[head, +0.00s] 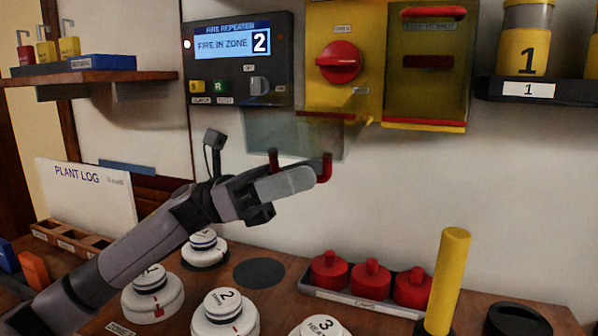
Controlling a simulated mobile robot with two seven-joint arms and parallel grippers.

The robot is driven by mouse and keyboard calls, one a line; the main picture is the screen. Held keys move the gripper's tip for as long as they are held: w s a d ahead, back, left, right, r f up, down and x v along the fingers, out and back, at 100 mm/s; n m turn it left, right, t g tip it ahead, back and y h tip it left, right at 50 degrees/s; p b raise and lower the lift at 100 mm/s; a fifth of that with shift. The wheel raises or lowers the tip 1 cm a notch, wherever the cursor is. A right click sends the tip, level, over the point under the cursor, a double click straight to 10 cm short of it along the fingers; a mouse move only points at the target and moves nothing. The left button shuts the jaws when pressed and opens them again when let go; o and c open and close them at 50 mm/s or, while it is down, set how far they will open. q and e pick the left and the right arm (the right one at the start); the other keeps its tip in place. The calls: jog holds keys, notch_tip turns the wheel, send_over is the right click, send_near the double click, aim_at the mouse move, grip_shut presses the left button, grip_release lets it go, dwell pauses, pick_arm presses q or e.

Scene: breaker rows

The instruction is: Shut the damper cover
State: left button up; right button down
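A see-through cover (292,134) hangs down and out below the left yellow box (316,88), which has a red rotary knob (340,62). I take this as the damper cover; its label is too small to read. The cover hangs open, so the knob is exposed. Its red handle (326,168) is at the cover's low outer edge. My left gripper (293,183) is at this handle, its grey finger hiding the handle's middle. I cannot tell whether the fingers are closed around it. My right gripper is out of view.
A second yellow box has its smoky cover (428,90) shut, red handle on top. The fire repeater panel (240,70) is to the left. Below are white detectors (225,312), red knobs (371,277) in a tray and an upright yellow cylinder (447,280). Shelves flank the panels.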

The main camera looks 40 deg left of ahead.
pick_arm(q)
grip_shut()
jog(key=shift+r, duration=0.15)
